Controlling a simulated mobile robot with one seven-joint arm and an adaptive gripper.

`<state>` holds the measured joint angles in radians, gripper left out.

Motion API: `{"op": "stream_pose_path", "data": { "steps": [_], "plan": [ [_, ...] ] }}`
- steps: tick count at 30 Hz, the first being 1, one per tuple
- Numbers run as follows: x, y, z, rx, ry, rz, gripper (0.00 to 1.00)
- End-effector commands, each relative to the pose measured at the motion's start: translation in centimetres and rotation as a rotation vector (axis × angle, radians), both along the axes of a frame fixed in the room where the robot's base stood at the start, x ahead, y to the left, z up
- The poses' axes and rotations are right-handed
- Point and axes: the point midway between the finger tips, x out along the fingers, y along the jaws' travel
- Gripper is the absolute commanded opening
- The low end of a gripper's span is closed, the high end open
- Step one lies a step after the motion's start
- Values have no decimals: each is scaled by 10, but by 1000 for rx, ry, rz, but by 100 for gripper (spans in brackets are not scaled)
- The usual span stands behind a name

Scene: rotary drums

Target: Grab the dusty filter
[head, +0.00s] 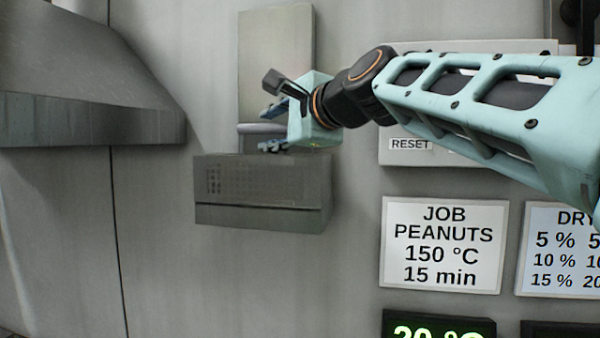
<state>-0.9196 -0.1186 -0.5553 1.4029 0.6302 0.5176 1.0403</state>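A tall flat grey-beige panel (276,55) stands upright against the wall, directly above a dark grey box (262,215) with a small perforated patch. The panel looks like the filter, but I cannot make out dust on it for certain. A pale horizontal bar (254,128) crosses the panel's lower part. My gripper (268,127) comes in from the right in front of the lower panel. Its blue fingers are apart, one above and one below the level of the bar. Whether they touch it cannot be told. My gripper's body hides the panel's lower right part.
A large grey metal hood (90,120) juts out at the left. On the right wall are a RESET panel (410,145), a job sign (443,245), a drying chart (560,250) and a green-lit display (438,328). The wall below the box is clear.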

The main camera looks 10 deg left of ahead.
Motion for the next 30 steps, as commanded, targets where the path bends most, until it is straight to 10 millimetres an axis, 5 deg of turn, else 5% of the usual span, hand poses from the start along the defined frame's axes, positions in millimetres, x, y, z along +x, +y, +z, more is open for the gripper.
{"op": "stream_pose_path", "data": {
  "steps": [4, 14, 30],
  "plan": [
    [0, 0, 0, 0, 0, 0, 35],
    [0, 0, 0, 0, 0, 0, 0],
    [0, -1, 2, 1, -2, -1, 0]
  ]
}}
